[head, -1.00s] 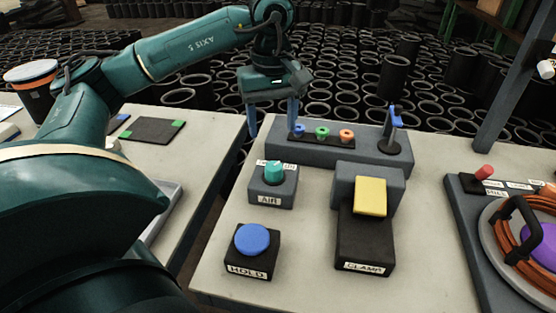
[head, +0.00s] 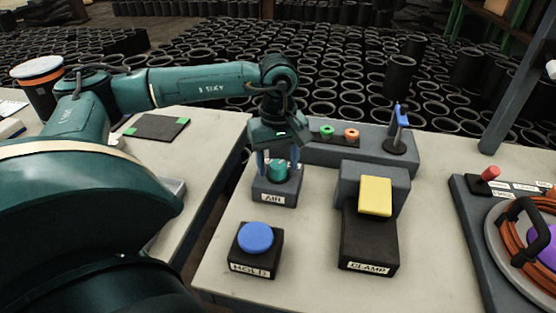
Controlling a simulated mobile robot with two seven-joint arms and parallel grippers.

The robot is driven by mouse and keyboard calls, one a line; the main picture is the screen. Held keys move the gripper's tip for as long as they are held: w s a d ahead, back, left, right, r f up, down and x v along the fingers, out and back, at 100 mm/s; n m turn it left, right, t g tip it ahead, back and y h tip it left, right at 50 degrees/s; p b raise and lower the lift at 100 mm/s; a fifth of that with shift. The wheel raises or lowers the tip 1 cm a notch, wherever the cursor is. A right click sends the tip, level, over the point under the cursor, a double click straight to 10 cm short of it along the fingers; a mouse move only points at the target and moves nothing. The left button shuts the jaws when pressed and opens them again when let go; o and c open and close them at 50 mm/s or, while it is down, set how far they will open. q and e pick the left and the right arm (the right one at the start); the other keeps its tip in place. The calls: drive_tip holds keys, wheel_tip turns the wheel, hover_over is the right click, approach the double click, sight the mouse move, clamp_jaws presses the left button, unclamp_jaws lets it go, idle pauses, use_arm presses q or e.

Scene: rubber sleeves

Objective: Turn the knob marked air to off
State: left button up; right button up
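The teal knob (head: 278,172) sits on top of a grey box with a label reading AIR (head: 273,199). The scale markings behind the knob are hidden by my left gripper in the head view. My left gripper (head: 277,165) points down over this box. Its two blue fingers are apart, one on each side of the knob. The gripper looks open, and I cannot tell whether either finger touches the knob. My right gripper is not in view.
A blue button on a black HOLD box (head: 254,266) stands in front. A CLAMP box (head: 369,243) with a yellow pad is to the right. Behind are green and orange rings (head: 339,132) and a blue lever (head: 402,117). A panel with orange hose (head: 508,232) lies far right.

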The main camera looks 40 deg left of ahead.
use_arm(q)
drive_tip(key=c, duration=0.9)
drive_tip(key=shift+o, duration=0.2)
drive_tip(key=shift+n, duration=0.3)
drive_tip(key=n+b, duration=0.1)
drive_tip(key=n, duration=0.4)
drive_tip(key=shift+b, duration=0.35)
drive_tip(key=n, duration=0.6)
drive_tip(key=shift+b, duration=0.3)
drive_tip(key=shift+n, duration=0.3)
drive_tip(key=o, duration=1)
